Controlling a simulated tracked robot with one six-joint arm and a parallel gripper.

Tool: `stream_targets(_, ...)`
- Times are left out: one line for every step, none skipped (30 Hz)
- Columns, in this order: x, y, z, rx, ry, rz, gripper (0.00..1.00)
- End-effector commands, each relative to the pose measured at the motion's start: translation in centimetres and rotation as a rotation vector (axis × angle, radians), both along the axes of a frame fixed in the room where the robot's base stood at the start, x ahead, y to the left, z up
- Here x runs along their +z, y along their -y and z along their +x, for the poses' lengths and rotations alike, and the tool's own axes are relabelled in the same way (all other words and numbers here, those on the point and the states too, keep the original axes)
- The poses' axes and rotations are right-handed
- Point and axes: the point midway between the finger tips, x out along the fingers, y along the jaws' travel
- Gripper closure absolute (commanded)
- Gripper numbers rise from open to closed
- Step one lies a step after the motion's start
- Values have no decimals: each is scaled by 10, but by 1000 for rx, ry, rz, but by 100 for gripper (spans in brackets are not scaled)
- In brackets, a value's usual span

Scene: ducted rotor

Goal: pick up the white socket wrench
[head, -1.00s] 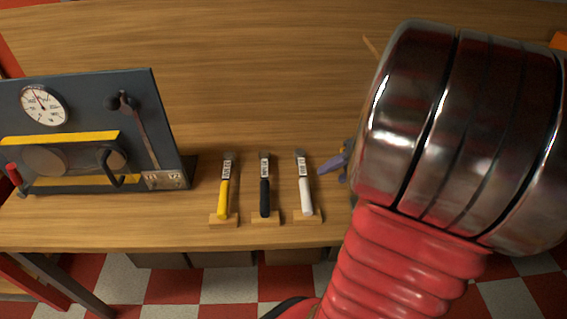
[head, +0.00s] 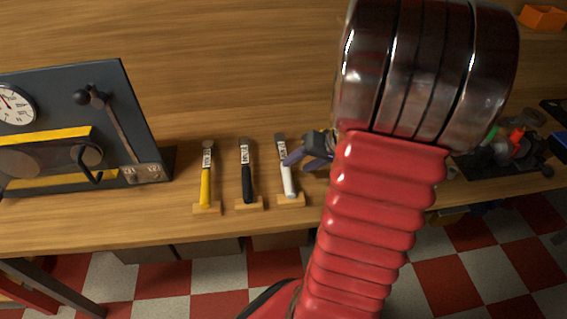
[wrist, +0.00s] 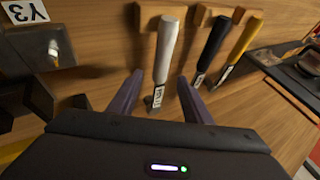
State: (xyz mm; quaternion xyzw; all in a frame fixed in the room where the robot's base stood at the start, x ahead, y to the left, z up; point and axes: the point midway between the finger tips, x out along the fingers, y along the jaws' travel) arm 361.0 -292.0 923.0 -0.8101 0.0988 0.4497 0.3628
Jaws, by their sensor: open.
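The white socket wrench (head: 288,180) lies at the right of a row of three, its handle end on a small wooden block and its labelled metal end on the table. In the wrist view its white handle (wrist: 167,48) runs up and away between my two open fingers. My gripper (head: 305,158) is open, with purple fingers close to the wrench's labelled part from the right. In the wrist view my gripper (wrist: 160,92) has one finger on each side of the wrench, without visible contact. My arm hides part of the gripper in the head view.
A black-handled wrench (head: 247,184) and a yellow-handled one (head: 206,188) lie close to the left on wooden blocks. A dark panel (head: 75,125) with a gauge and lever stands further left. A dark tray of parts (head: 505,150) is at right. The table behind the wrenches is clear.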

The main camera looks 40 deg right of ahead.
Motion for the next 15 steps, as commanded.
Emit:
stream_targets(-4,-1,2,1,-1,1,55)
stream_targets(-5,-2,3,1,-1,1,55)
stream_targets(-5,-2,4,0,-2,2,55)
stream_targets(-6,-2,4,0,-1,1,55)
stream_targets(-6,-2,4,0,-1,1,55)
stream_targets(-6,-2,4,0,-1,1,55)
stream_targets(-6,-2,4,-1,0,1,55)
stream_targets(-6,-2,4,-1,0,1,55)
stream_targets(-6,-2,4,-1,0,1,55)
stream_targets(-6,-2,4,-1,0,1,55)
stream_targets(-6,-2,4,-1,0,1,55)
stream_targets(-6,-2,4,0,-1,1,55)
stream_targets(-6,-2,4,0,-1,1,55)
stream_targets(-7,-2,5,0,-1,1,55)
stream_targets(-8,-3,6,0,-1,1,55)
